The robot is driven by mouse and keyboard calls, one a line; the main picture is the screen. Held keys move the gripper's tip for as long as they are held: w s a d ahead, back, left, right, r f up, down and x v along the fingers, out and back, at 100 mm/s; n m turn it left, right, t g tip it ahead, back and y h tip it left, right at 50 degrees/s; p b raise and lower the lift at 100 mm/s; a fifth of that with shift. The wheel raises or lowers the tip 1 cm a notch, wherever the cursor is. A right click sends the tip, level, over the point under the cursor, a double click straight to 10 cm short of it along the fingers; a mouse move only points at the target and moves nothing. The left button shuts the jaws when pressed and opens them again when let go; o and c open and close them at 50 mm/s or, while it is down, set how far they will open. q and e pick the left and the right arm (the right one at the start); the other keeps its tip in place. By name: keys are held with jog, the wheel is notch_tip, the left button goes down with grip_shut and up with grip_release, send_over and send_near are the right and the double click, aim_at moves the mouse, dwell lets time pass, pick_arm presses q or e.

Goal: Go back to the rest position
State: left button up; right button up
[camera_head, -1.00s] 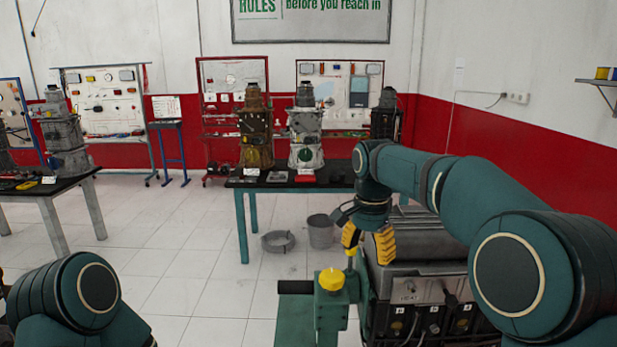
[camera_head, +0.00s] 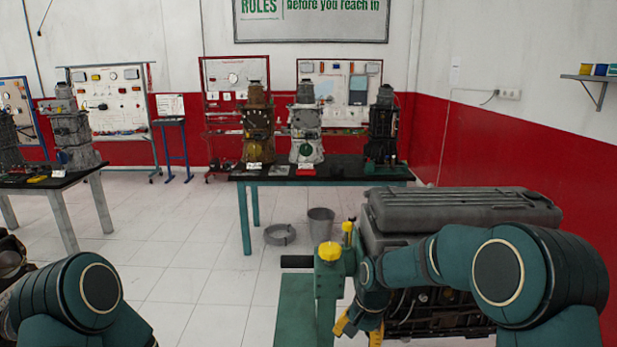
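My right arm (camera_head: 455,255) comes in from the right, bent low in front of the engine. My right gripper (camera_head: 359,332) hangs at the bottom edge, right of the green stand. Its yellow fingers are spread apart, partly cut off by the frame, and nothing shows between them. My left arm (camera_head: 75,300) is folded at the lower left; its gripper is out of view.
A grey-topped engine (camera_head: 455,207) stands close behind my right arm. A green stand (camera_head: 329,283) with a yellow knob (camera_head: 329,251) is beside the gripper. A bucket (camera_head: 321,222) and a ring-shaped pan (camera_head: 279,235) lie beyond. Floor at centre left is clear.

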jog(key=s+f+n+y+b, duration=0.1)
jog(key=s+f, duration=0.4)
jog(key=f, duration=0.2)
jog(key=s+f+n, duration=0.1)
jog(key=s+f, duration=0.4)
jog(key=f, duration=0.3)
jog(key=s+a+f+n+t+y+b, duration=0.1)
jog(key=s+f, duration=0.4)
jog(key=s, duration=0.7)
jog(key=shift+s+n+t, duration=0.3)
